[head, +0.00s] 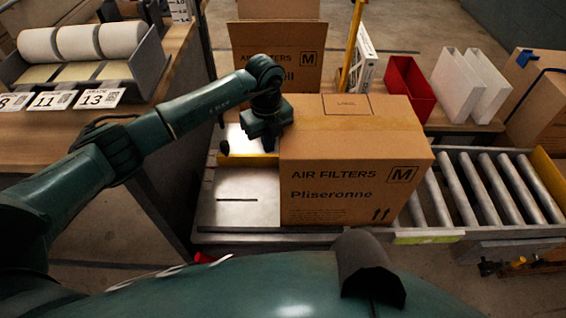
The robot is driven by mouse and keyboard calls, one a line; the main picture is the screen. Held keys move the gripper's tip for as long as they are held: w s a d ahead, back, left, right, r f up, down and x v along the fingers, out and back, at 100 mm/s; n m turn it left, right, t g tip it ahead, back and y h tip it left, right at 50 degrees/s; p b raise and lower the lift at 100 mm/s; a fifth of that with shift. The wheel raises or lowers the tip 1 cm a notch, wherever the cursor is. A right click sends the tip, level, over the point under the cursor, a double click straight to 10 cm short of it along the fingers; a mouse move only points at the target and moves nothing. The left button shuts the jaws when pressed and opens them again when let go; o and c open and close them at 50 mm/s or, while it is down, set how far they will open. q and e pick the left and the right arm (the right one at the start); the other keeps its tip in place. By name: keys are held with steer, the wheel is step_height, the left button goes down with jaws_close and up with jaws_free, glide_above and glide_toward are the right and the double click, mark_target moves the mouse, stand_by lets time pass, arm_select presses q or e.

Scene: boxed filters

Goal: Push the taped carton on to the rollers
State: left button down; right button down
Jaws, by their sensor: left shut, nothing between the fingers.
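The taped carton (345,160) is a closed brown box printed "AIR FILTERS M" with tape along its top. It stands upright on a metal plate (236,205), and its right end reaches the near end of the rollers (490,190). My left gripper (268,146) is shut and empty, pointing down at the carton's left side near its back corner. It looks close against that side, but I cannot tell whether it touches. My right gripper is not in view.
A yellow guard (545,180) stands at the rollers' right end. Label rolls (80,44) sit on the left bench. A red bin (409,88) and white bins (470,85) stand behind the rollers. Another carton (275,58) is behind the plate. The rollers to the right look clear.

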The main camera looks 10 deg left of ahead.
arm_select(q)
steer(key=d, duration=0.1)
steer(key=d+b, duration=0.1)
steer(key=d, duration=0.2)
steer(key=shift+w+d+f, duration=0.35)
steer(key=shift+w+d, duration=0.05)
steer(key=shift+w+d+b, duration=0.2)
steer(key=shift+d+b, duration=0.25)
steer(key=shift+d, duration=0.35)
steer(key=shift+w+d+b, duration=0.2)
steer(key=shift+d+b, duration=0.2)
steer(key=shift+d, duration=0.4)
steer(key=shift+w+d+b, duration=0.2)
steer(key=shift+d+b, duration=0.25)
steer(key=shift+d, duration=0.35)
